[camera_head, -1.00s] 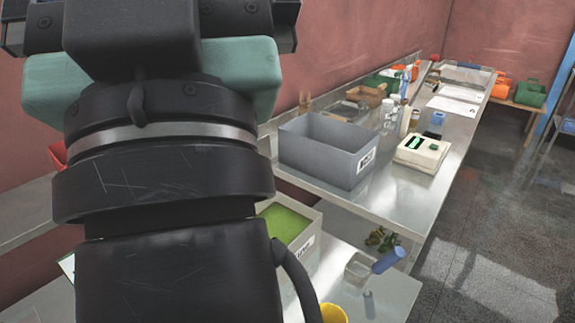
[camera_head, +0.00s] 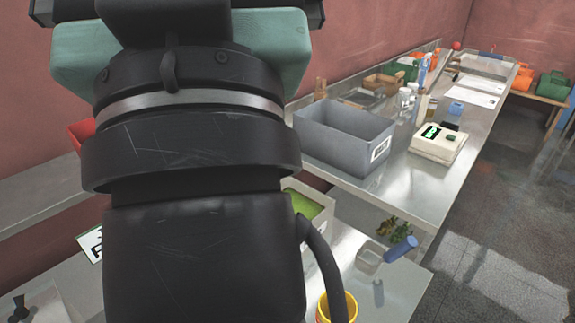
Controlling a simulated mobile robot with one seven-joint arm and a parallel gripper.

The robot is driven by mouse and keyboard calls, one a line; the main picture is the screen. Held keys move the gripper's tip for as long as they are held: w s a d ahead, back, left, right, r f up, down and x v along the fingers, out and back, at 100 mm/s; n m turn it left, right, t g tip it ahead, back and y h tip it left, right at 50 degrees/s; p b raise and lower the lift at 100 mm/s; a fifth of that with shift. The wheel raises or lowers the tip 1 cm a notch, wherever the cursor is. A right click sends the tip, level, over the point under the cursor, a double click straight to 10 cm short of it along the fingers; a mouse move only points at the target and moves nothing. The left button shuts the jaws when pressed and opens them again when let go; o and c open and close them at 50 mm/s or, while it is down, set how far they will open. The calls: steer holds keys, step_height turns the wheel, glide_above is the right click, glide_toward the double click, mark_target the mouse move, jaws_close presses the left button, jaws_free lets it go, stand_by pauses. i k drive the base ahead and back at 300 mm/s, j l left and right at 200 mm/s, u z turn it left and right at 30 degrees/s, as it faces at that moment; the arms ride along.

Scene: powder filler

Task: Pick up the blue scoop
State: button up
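The blue scoop appears to be the blue handle (camera_head: 400,249) with a pale, clear-looking scoop end (camera_head: 368,257) on the lower steel surface, right of centre near the bottom of the view. Nothing of mine touches it. My dark arm with a teal section fills the left and middle of the view, to the left of the scoop. Its far end runs out of the top edge, and no gripper fingertips can be made out.
A grey box (camera_head: 342,142) and a cream scale (camera_head: 438,144) stand on the upper bench. A bin of green material (camera_head: 312,208), partly behind my arm, and a yellow container (camera_head: 337,305) are on the lower level. Dark floor lies clear at right.

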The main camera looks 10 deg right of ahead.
mark_target(369, 258)
steer(key=i+j+z, duration=0.1)
steer(key=i, duration=0.45)
steer(key=i+j+z, duration=0.1)
steer(key=i, duration=0.45)
steer(key=z, duration=2.05)
